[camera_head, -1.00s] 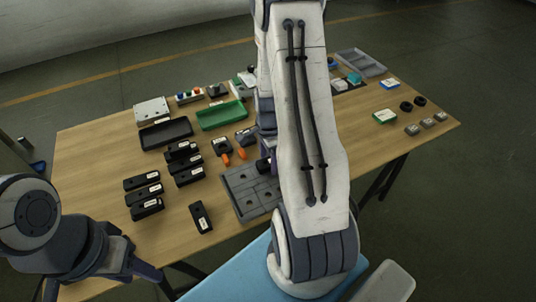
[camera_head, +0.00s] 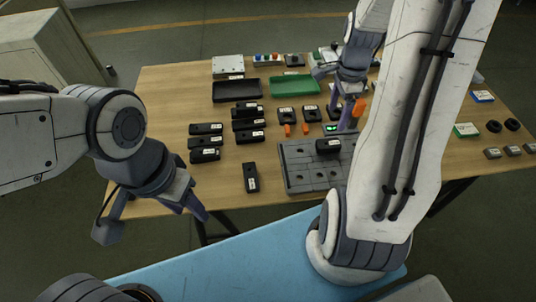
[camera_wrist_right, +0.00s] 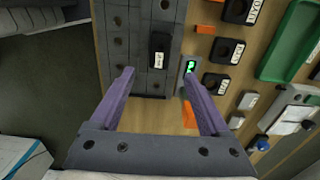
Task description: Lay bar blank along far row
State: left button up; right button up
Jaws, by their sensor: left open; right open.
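A black bar blank with a white label (camera_head: 328,146) lies on the grey plate with holes (camera_head: 311,177), at its far edge. In the right wrist view the same bar (camera_wrist_right: 159,48) lies on the grey plate (camera_wrist_right: 134,16), beyond my fingertips and clear of them. My right gripper (camera_wrist_right: 158,74) is open and empty; in the head view it is over the plate's far side, partly hidden by my arm. My left gripper (camera_head: 152,215) is open and empty, off the table's front edge. Another black bar (camera_head: 250,178) lies alone left of the plate.
Several black labelled blocks (camera_head: 206,142) stand in two groups left of the plate. Behind are a black tray (camera_head: 237,90) and a green tray (camera_head: 295,86). A small device with a green display (camera_head: 331,129) and orange-tabbed black blocks (camera_head: 286,116) are beyond the plate.

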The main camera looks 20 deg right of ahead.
jog(key=s+a+r+n, duration=0.1)
jog(key=a+r+n, duration=0.1)
jog(key=a+n, duration=0.55)
jog(key=s+a+r+n, duration=0.1)
jog(key=a+r+n, duration=0.25)
jog(key=a, duration=0.65)
jog(key=s+a+r+n+y, duration=0.1)
jog(key=s+a+n, duration=1.2)
jog(key=n, duration=0.3)
jog(key=shift+s+r+n, duration=0.4)
jog(key=shift+s, duration=0.3)
jog(key=shift+a+r, duration=0.1)
jog(key=shift+r+p, duration=0.5)
jog(key=shift+p, duration=0.1)
